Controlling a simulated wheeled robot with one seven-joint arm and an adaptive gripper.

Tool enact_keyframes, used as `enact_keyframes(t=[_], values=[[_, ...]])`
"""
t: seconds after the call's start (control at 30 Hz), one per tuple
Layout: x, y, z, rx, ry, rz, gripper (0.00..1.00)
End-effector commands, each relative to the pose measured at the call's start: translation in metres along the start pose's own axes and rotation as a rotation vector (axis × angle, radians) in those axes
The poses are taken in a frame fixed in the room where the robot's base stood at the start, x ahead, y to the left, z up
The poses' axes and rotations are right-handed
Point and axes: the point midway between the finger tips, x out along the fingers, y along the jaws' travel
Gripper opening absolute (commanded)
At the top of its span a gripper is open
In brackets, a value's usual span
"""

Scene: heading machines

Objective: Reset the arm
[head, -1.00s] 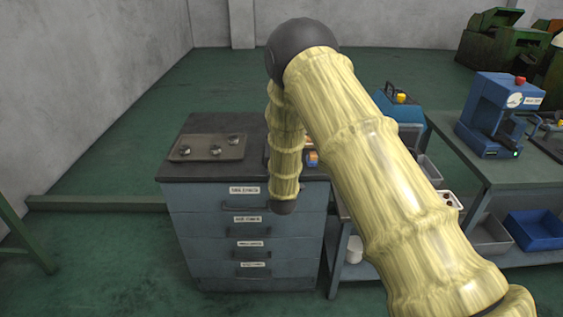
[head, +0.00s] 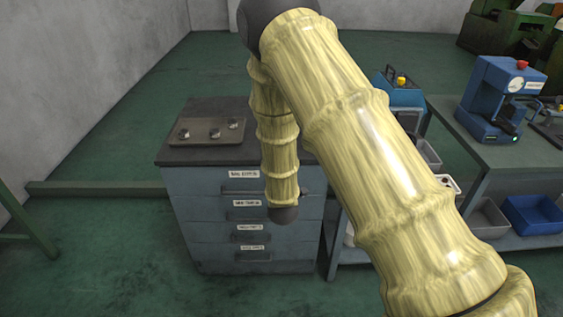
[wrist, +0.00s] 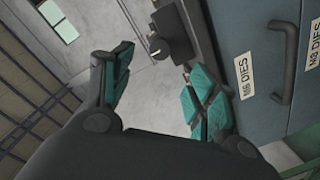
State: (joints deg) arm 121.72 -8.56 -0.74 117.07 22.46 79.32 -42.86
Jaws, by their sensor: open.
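My arm (head: 372,150), in a yellow bamboo-like cover with dark joints, rises from the lower right of the head view and bends down in front of the drawer cabinet. My gripper is hidden in the head view. In the wrist view my gripper (wrist: 160,90) is open, with two dark fingers bearing teal pads and nothing seen between them. Beyond the right finger is the blue-grey cabinet front (wrist: 235,30) with labels reading M6 DIES and M8 DIES; I cannot tell the gap to it.
The drawer cabinet (head: 196,210) carries a tray (head: 207,132) with several small dark parts. To its right a workbench (head: 500,165) holds a blue machine (head: 503,97), with bins, including a blue bin (head: 533,215), below.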

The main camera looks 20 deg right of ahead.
Motion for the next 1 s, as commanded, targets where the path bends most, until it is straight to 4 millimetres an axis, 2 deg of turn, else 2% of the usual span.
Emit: enact_keyframes(t=[0.27,0.37,0.47,0.57,0.77,0.97,1.0], values=[[-0.001,-0.002,0.003,0.002,-0.006,-0.007,0.58],[-0.009,-0.013,0.019,0.017,-0.035,-0.043,0.58],[-0.027,-0.033,0.051,0.053,-0.103,-0.116,0.58],[-0.056,-0.059,0.093,0.101,-0.197,-0.210,0.58],[-0.129,-0.106,0.171,0.201,-0.412,-0.385,0.58],[-0.217,-0.139,0.237,0.296,-0.653,-0.530,0.58],[-0.237,-0.144,0.249,0.313,-0.705,-0.556,0.58]])
